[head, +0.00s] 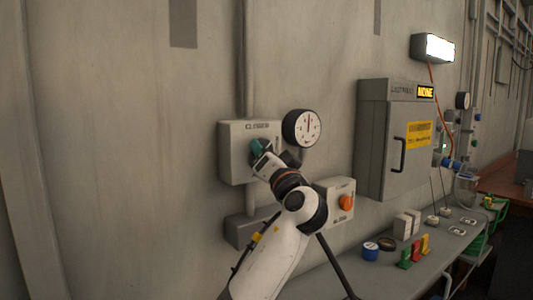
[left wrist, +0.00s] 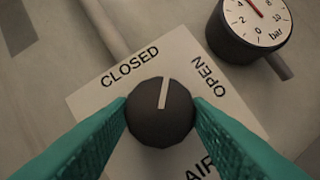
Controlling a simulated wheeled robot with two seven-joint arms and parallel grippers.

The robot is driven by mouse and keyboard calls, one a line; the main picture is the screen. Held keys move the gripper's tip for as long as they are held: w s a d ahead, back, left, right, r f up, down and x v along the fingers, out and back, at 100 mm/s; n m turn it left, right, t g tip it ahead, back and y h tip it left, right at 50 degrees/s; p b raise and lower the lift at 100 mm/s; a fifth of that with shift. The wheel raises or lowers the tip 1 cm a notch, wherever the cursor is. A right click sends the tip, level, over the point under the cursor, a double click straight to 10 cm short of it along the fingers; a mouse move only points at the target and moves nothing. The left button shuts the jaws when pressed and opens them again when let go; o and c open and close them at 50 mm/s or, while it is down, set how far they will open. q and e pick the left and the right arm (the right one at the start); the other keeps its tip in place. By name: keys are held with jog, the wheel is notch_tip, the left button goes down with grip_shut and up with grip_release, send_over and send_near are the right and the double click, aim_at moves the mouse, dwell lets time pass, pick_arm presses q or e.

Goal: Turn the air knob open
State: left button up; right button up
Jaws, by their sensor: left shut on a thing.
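The air knob (left wrist: 158,112) is a dark round knob with a pale pointer line. It sits on a pale plate (left wrist: 100,97) marked CLOSED, OPEN and AIR. In the left wrist view the pointer lies between CLOSED and OPEN. My left gripper (left wrist: 161,110) has teal fingers, one on each side of the knob, and is shut on it. In the head view my left gripper (head: 257,147) is at the pale wall box (head: 235,165), and my arm hides the knob. My right gripper is not in view.
A round pressure gauge (head: 302,127) is beside the box. An orange knob (head: 346,203) on a smaller box is lower right. A grey cabinet (head: 378,150) hangs further right.

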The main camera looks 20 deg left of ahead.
pick_arm(q)
jog(key=shift+s+a+r+m+g+h+p, duration=0.15)
jog(key=shift+m+h+p, duration=0.6)
jog(key=shift+m+p, duration=1.05)
jog(key=shift+w+d+r+m+g+h+p, duration=0.1)
jog(key=shift+m+h+p, duration=0.6)
jog(key=shift+m+p, duration=1.05)
jog(key=shift+s+a+r+m+g+h+p, duration=0.15)
jog(key=shift+m+h+p, duration=0.6)
jog(key=shift+m+p, duration=1.05)
jog(key=shift+d+f, duration=0.1)
jog(key=shift+f, duration=0.05)
jog(key=o, duration=1)
jog(key=b+v, duration=0.3)
jog(key=v, duration=0.9)
